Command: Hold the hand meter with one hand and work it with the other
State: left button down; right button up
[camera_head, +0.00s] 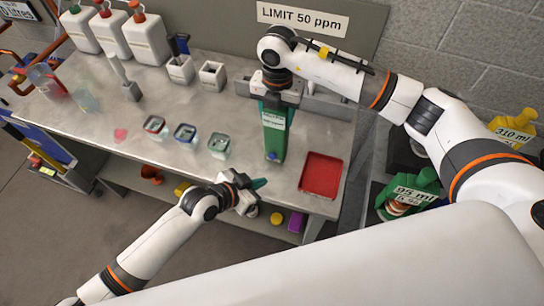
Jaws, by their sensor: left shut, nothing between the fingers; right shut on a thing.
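The hand meter looks to be the tall green device (274,138) with a pale label and a blue spot near its lower end. My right gripper (277,99) is shut on its upper end and holds it over the front part of the metal bench (190,118). I cannot tell whether its lower end touches the bench. My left gripper (259,184) is shut and empty, below the meter in the picture near the bench's front edge. Its dark green fingertips point right, apart from the meter.
A red tray (321,175) lies right of the meter. White bottles (146,38) and square white holders (212,75) are at the back. A "LIMIT 50 ppm" sign (302,18) hangs behind.

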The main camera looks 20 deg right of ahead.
jog(key=o, duration=1.5)
